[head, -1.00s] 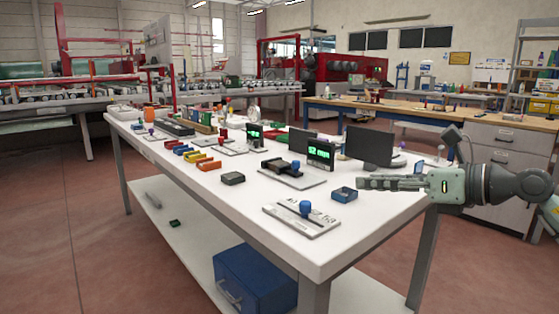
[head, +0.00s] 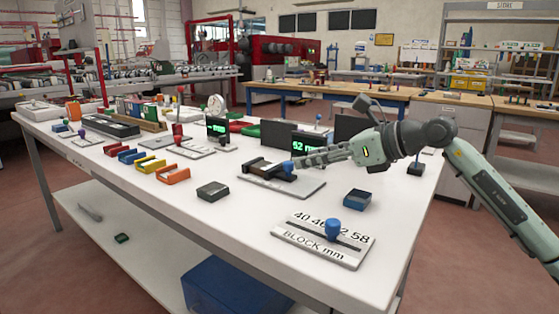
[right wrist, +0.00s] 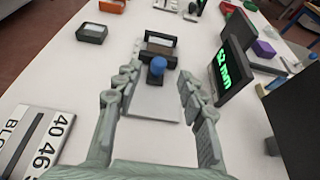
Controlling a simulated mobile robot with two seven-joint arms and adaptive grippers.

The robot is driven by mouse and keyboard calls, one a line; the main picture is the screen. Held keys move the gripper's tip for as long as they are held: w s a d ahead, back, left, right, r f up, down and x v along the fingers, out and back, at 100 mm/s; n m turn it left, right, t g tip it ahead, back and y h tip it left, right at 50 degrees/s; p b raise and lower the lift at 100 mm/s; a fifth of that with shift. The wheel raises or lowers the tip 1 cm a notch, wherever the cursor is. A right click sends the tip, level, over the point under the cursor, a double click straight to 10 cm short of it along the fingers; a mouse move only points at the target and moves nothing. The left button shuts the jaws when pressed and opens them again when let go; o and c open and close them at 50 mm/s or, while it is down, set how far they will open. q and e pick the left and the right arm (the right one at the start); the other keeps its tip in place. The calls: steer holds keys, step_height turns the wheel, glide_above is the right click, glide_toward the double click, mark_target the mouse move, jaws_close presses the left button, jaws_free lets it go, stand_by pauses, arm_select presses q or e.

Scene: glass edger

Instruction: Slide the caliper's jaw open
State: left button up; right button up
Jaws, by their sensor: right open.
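The caliper is a dark device with black jaws (head: 262,167) and a blue knob (head: 288,167), on a grey base plate (head: 300,189). In the right wrist view the jaws (right wrist: 158,41) and knob (right wrist: 157,66) lie straight ahead, with a pale block between the jaws. My right gripper (head: 296,163) is open, its fingers reaching from the right to beside the knob. In the right wrist view the fingers (right wrist: 157,80) stand on either side of the line to the knob, with nothing held. Whether they touch it cannot be told. My left gripper is out of view.
A display (head: 303,146) reading 52 mm stands close behind the caliper; it also shows right of the fingers (right wrist: 230,72). A block-size plate (head: 295,246) with a blue knob lies in front.

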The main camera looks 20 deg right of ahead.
mark_target(290, 163)
steer(key=x, duration=0.5)
steer(key=shift+w+a+p, duration=0.1)
steer(key=shift+a+p, duration=0.05)
steer(key=shift+p, duration=0.2)
steer(key=shift+w+a+f, duration=0.25)
steer(key=shift+w+a, duration=0.1)
steer(key=shift+w, duration=0.15)
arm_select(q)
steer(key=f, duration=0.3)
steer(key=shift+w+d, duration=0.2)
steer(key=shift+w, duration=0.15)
arm_select(e)
steer(key=c, duration=0.9)
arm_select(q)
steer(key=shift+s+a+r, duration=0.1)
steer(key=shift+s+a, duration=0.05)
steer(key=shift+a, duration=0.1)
arm_select(e)
jaws_close()
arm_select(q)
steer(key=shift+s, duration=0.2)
